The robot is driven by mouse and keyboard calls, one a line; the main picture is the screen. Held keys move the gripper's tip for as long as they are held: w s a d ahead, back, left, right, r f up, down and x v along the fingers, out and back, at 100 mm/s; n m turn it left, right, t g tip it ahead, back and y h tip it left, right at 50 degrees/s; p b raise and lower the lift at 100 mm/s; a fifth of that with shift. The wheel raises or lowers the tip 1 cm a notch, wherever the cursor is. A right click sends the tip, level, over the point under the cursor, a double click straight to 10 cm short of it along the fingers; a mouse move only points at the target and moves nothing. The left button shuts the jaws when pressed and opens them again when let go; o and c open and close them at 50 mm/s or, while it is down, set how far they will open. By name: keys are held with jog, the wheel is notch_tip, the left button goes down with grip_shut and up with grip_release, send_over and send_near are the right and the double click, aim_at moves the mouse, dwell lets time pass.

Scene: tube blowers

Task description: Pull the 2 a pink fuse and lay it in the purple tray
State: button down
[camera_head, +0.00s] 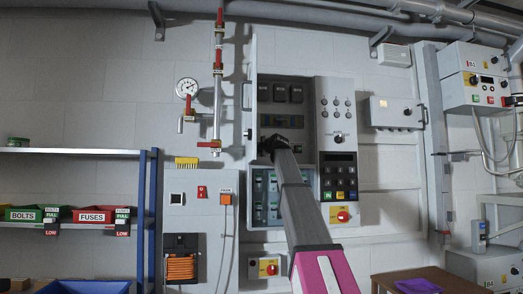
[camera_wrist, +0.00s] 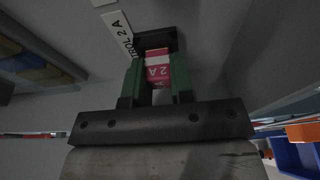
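In the wrist view, the pink fuse (camera_wrist: 158,72), marked 2 A with a white band, stands between the green fingers of my gripper (camera_wrist: 159,80). Both fingers lie close against its sides, and my gripper looks shut on it. The fuse's far end is at a black holder (camera_wrist: 155,40) beside a white label ending in "2 A". In the head view, my gripper (camera_head: 272,146) reaches into the open grey cabinet (camera_head: 330,100); the fuse is hidden there. The purple tray (camera_head: 418,285) lies at the bottom right, partly cut off, well away from my gripper.
The tray lies on a brown table (camera_head: 455,283). The cabinet's open door (camera_head: 250,90) stands left of my arm. Black breakers and a switch panel (camera_head: 338,170) surround the opening. Red FUSES (camera_head: 95,215) and green BOLTS (camera_head: 28,213) bins sit on a left shelf.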

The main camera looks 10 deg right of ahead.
jog(key=shift+s, duration=0.2)
dwell(0.3)
jog(key=shift+s, duration=2.9)
jog(key=shift+f, duration=0.1)
